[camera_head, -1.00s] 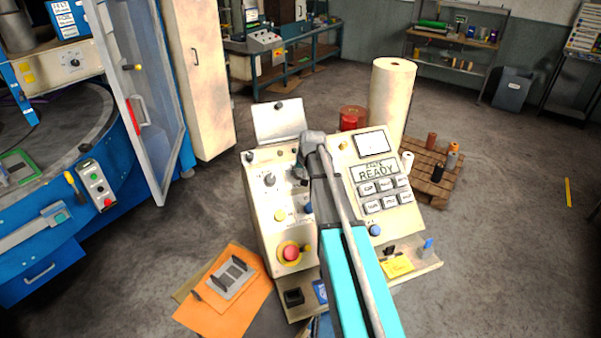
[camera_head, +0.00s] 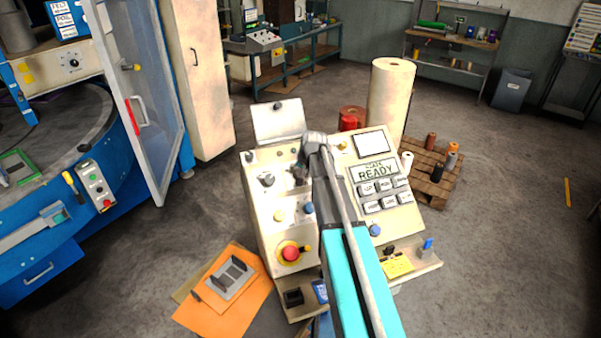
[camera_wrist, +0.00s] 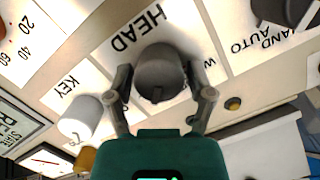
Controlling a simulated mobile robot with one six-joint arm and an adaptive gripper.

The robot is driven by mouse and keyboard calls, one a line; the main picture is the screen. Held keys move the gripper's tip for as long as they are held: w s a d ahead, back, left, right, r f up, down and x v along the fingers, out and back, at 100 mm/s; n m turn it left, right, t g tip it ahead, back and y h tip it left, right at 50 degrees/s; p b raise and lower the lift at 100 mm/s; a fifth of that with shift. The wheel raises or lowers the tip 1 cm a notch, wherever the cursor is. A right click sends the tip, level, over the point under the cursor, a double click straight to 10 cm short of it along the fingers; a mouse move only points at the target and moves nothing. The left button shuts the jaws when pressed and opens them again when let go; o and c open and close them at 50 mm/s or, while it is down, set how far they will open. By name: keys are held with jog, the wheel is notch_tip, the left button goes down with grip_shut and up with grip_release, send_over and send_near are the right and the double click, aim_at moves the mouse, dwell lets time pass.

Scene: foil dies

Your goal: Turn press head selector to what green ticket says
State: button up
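The HEAD selector (camera_wrist: 160,72) is a round dark grey knob in the wrist view, with its label upside down beside it. My gripper (camera_wrist: 158,75) has one finger on each side of the knob, and both fingertips appear to bear on its sides. In the head view my gripper (camera_head: 302,172) is over the upper middle of the cream console (camera_head: 265,225) and hides the selector. I cannot make out a green ticket or its writing. A yellow note (camera_head: 397,266) lies on the console's front shelf.
A red stop button (camera_head: 290,253) and a keypad (camera_head: 384,194) are on the console. A KEY switch (camera_wrist: 85,115) and a HAND/AUTO knob (camera_wrist: 288,12) flank the selector. Orange sheets (camera_head: 200,316) lie at lower left. An open glass door (camera_head: 155,140) stands at left.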

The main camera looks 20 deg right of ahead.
jog(key=shift+o, duration=0.4)
jog(key=s+a+f+n+b, duration=0.1)
jog(key=s+a, duration=0.2)
jog(key=s, duration=0.1)
jog(key=s+a+f+n+g+b, duration=0.1)
jog(key=s+a+f, duration=0.1)
jog(key=s+a, duration=0.1)
jog(key=s+a+f+b, duration=0.2)
jog(key=s+a, duration=0.1)
jog(key=s, duration=0.3)
jog(key=shift+a+f+n+g, duration=0.1)
jog(key=shift+a+n+g, duration=0.1)
jog(key=shift+n+g, duration=0.2)
jog(key=s+a+f+n+g+b, duration=0.1)
jog(key=s+a+f+b, duration=0.1)
jog(key=s, duration=0.3)
jog(key=s+a+f+n+g+b, duration=0.1)
jog(key=s+a+f+b, duration=0.1)
jog(key=s, duration=0.3)
jog(key=s+a+f+n+g+h+b, duration=0.1)
jog(key=s+a+f+b, duration=0.1)
jog(key=s+f+b, duration=0.1)
jog(key=shift+s+a+f, duration=0.3)
jog(key=shift+s+a, duration=0.1)
jog(key=shift+s, duration=0.5)
